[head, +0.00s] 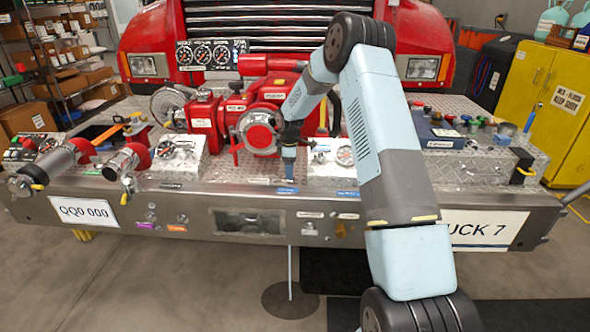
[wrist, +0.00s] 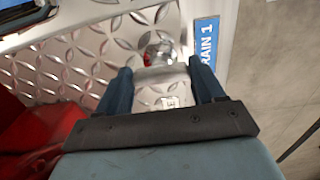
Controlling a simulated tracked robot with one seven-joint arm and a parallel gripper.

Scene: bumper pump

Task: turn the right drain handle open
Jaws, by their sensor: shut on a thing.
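My gripper (head: 289,172) reaches down to the front of the diamond-plate bumper deck, left of centre on my arm. In the wrist view its two blue fingers (wrist: 158,66) stand either side of a silver drain handle (wrist: 162,84) and are shut on it. The handle has a rounded metal end with a small red spot and a pale lettered face, partly readable. A blue label (wrist: 208,42) reading "RAIN 1" lies beside the right finger. In the head view the handle is hidden by the gripper, above a blue label (head: 287,190).
A red pump (head: 262,130) stands close behind my gripper. White gauge panels (head: 182,152) flank it, with another blue label (head: 347,193) to the right. Red-capped outlets (head: 127,160) stand at left; a dark blue case (head: 443,135) lies at right.

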